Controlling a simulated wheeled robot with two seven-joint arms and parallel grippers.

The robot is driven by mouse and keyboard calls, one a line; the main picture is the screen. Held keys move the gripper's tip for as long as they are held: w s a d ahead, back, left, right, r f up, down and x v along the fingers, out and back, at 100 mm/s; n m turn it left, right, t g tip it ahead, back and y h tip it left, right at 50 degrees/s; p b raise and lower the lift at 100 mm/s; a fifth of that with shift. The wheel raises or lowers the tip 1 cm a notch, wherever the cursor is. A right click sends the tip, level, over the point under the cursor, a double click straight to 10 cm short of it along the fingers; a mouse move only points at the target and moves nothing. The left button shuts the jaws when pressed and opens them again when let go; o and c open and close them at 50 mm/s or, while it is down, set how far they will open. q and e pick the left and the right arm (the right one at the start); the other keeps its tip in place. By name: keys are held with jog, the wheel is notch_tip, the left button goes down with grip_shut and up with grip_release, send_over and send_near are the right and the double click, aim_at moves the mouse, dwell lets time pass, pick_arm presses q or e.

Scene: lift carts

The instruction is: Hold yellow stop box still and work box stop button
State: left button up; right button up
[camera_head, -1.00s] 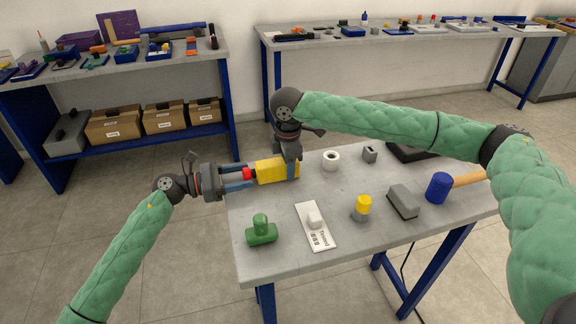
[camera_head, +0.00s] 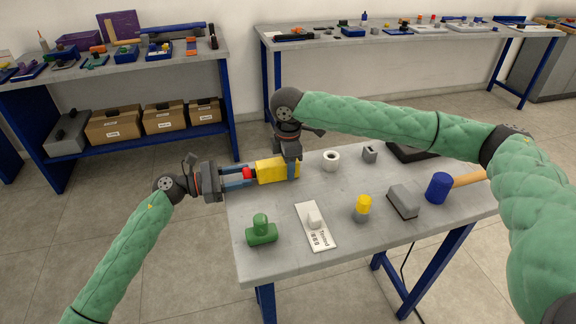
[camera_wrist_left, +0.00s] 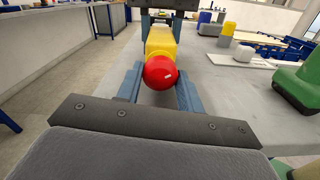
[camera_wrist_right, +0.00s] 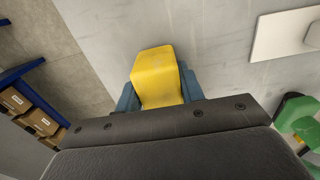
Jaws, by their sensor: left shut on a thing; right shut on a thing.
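The yellow stop box (camera_head: 276,170) lies on the table near its far left corner, with its red stop button (camera_head: 248,174) facing left. My left gripper (camera_head: 247,176) comes in level from the left and is shut on the red button, which sits between its blue fingers in the left wrist view (camera_wrist_left: 160,72). My right gripper (camera_head: 293,172) points down from above and is shut on the yellow box near its right end. In the right wrist view the box (camera_wrist_right: 158,75) sits between the fingers, and the button is hidden.
On the table are a green stamp-like object (camera_head: 261,231), a white plate with a knob (camera_head: 318,238), a yellow-grey piece (camera_head: 362,208), a grey block (camera_head: 403,201), a blue-headed mallet (camera_head: 439,187) and a white ring (camera_head: 331,159). Loaded benches (camera_head: 150,58) stand behind.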

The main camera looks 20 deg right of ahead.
pick_arm(q)
jog(key=m, duration=0.5)
jog(key=shift+a, duration=0.3)
jog(key=o, duration=1.1)
jog(key=shift+c, duration=0.2)
jog(key=shift+f, duration=0.15)
jog(key=shift+s, duration=0.1)
